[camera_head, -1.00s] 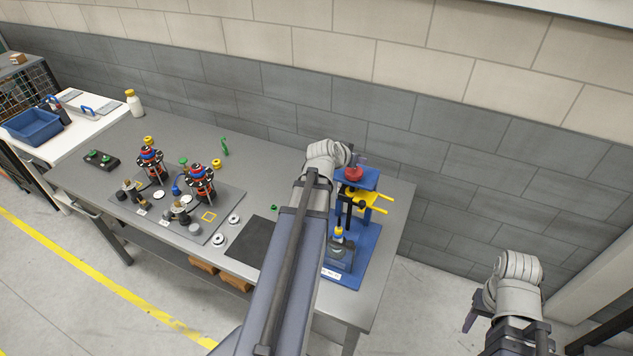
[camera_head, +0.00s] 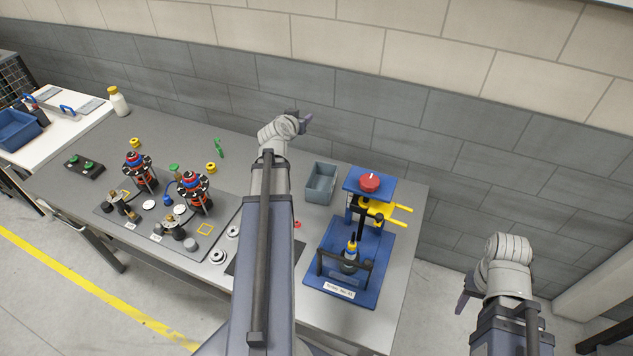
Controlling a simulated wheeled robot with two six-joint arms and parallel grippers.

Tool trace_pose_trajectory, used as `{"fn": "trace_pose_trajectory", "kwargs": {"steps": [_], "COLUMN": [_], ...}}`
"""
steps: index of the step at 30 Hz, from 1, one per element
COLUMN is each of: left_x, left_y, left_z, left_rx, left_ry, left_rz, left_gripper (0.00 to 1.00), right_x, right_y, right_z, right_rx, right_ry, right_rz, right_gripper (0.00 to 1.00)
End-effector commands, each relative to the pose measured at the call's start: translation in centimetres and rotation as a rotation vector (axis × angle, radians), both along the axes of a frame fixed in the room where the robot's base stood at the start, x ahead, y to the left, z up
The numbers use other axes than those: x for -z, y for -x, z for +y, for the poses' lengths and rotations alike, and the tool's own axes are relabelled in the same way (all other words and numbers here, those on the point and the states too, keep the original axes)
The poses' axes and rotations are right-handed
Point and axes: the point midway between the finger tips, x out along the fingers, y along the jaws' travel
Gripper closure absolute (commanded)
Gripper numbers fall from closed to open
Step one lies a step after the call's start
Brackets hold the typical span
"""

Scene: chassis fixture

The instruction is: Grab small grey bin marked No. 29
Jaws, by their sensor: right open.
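A small grey open-topped bin (camera_head: 309,194) stands on the grey table, left of the blue press fixture. It looks empty, and I see no readable number on it. My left gripper (camera_head: 303,119) is above the back of the table, up and to the left of the bin and apart from it. Its fingers are small and dark against the wall, so its opening is unclear. My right gripper (camera_head: 464,296) is open, off the table's right side and far from the bin.
The blue press fixture (camera_head: 384,258) with a red knob and yellow prongs is right of the bin. A small red piece (camera_head: 297,224) lies in front of it. Two multicoloured assemblies (camera_head: 194,191) stand on a plate at the left. A blue bin (camera_head: 18,130) is on the white side table.

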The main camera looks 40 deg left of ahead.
Motion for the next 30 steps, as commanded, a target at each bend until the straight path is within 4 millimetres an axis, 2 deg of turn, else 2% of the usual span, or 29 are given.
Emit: {"fn": "trace_pose_trajectory", "kwargs": {"steps": [1, 11, 17, 27, 30], "left_x": [1.3, 5.9, 10.1, 22.1, 25.1], "left_y": [0.0, 0.0, 0.0, 0.0, 0.0], "left_z": [0.0, -0.1, -0.1, -0.1, -0.2], "left_rx": [0.001, 0.001, 0.001, 0.001, 0.001], "left_ry": [0.000, 0.001, 0.001, 0.001, 0.001], "left_rz": [0.000, 0.001, 0.001, 0.001, 0.001], "left_gripper": [0.60, 0.60, 0.60, 0.60, 0.60], "right_x": [1.3, 5.9, 10.0, 22.1, 25.1], "right_y": [0.0, 0.0, 0.0, 0.0, 0.0], "right_z": [0.0, 0.0, -0.1, -0.1, -0.1], "right_rx": [0.000, -0.001, -0.002, -0.006, -0.007], "right_ry": [0.000, 0.001, 0.001, 0.001, 0.001], "right_rz": [0.000, 0.000, -0.001, -0.002, -0.002], "right_gripper": [0.50, 0.50, 0.50, 0.50, 0.50]}}
